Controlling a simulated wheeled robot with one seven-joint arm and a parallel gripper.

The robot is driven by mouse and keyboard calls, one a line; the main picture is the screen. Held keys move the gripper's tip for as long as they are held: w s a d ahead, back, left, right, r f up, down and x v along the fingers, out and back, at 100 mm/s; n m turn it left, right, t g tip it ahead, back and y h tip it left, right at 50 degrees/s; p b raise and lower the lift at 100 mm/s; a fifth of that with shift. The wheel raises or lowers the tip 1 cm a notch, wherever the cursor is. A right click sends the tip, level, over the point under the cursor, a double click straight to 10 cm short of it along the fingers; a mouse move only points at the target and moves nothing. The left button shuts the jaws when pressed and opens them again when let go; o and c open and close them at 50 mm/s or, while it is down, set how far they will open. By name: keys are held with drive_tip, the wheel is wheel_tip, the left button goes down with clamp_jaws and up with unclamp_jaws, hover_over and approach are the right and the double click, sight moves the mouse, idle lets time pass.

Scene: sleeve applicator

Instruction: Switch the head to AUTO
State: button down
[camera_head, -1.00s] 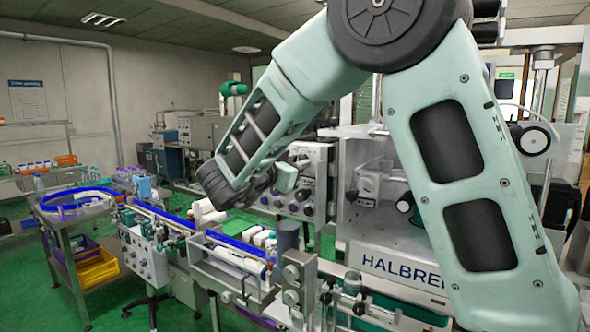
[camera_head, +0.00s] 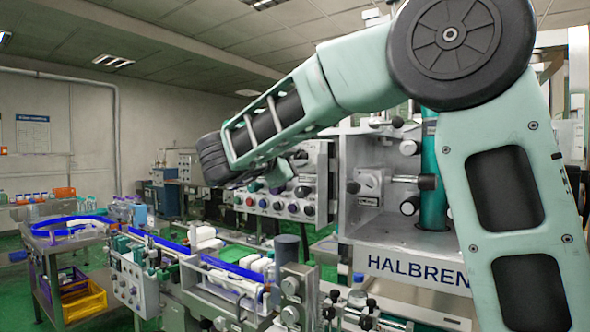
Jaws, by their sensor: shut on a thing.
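A grey control panel (camera_head: 322,180) stands left of the HALBREN cabinet, with a row of coloured knobs and buttons (camera_head: 278,207) along its lower part and dark knobs above. My arm reaches in from the right and bends down at the wrist in front of this panel. The pale green end of my gripper (camera_head: 283,172) shows only in part, over the upper left of the panel. Its fingertips are hidden by the wrist and forearm. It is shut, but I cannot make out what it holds. No AUTO marking can be read.
The HALBREN cabinet (camera_head: 385,245) stands close on the right, with clamps and knobs inside and below. A conveyor with blue rails (camera_head: 232,268) runs in front of the panel.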

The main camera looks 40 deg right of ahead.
idle(0.3)
drive_tip(key=c, duration=1.2)
unclamp_jaws()
drive_tip(key=shift+a, duration=0.1)
drive_tip(key=b+v, duration=0.4)
drive_tip(key=v, duration=1.3)
drive_tip(key=shift+a, duration=0.15)
drive_tip(key=shift+s, duration=0.1)
